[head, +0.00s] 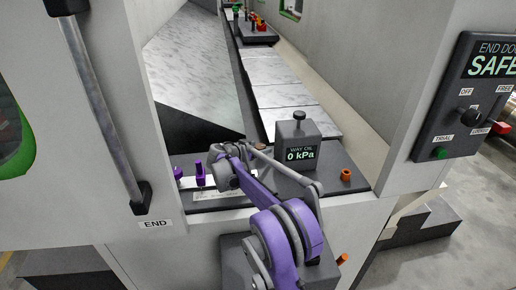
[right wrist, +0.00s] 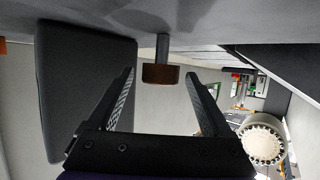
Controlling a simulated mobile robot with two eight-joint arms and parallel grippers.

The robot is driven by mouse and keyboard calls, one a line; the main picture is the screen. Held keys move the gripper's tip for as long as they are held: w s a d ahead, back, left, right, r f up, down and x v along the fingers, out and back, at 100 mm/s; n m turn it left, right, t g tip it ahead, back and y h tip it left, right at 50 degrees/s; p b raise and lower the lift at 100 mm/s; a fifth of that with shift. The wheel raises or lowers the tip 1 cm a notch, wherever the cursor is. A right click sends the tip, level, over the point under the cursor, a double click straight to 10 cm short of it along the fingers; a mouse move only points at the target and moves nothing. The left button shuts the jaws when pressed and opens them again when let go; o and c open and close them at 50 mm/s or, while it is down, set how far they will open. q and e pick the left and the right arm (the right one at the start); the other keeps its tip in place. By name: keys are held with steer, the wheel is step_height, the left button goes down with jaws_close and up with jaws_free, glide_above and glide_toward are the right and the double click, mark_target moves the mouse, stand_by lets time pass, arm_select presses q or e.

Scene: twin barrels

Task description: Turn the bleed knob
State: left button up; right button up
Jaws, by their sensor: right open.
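An orange-brown round knob (right wrist: 161,74) on a dark stem shows in the right wrist view, most likely the bleed knob. My right gripper (right wrist: 160,85) is open, with one black finger on each side of the knob in the picture. Both fingers appear clear of it; how deep it sits between them I cannot tell. In the head view my purple right arm covers part of the ledge and the fingers are not clear. An orange knob (head: 346,174) stands on the ledge's right; I cannot tell whether it is the same one. My left gripper is not in view.
The grey WAY OIL box (head: 297,149) reads 0 kPa and has a dark knob (head: 299,115) on top. Purple pegs (head: 199,173) stand on the ledge at left. A SAFE panel (head: 466,95) hangs right. A dark slab (right wrist: 88,90) is close left of the gripper.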

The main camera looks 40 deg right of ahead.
jaws_close()
stand_by(0.4)
steer(key=shift+s, duration=0.1)
steer(key=n+t, duration=0.1)
steer(key=n+t+y, duration=0.1)
steer(key=n+t, duration=0.1)
steer(key=n+t+y+b, duration=0.1)
steer(key=shift+s+d+t, duration=0.15)
steer(key=shift+s+t, duration=0.15)
steer(key=shift+d+n+t+y+b, duration=0.1)
steer(key=shift+n+t+y+b, duration=0.8)
steer(key=shift+n+t+y, duration=0.45)
steer(key=shift+n+y, duration=0.25)
steer(key=shift+n, duration=0.2)
jaws_free()
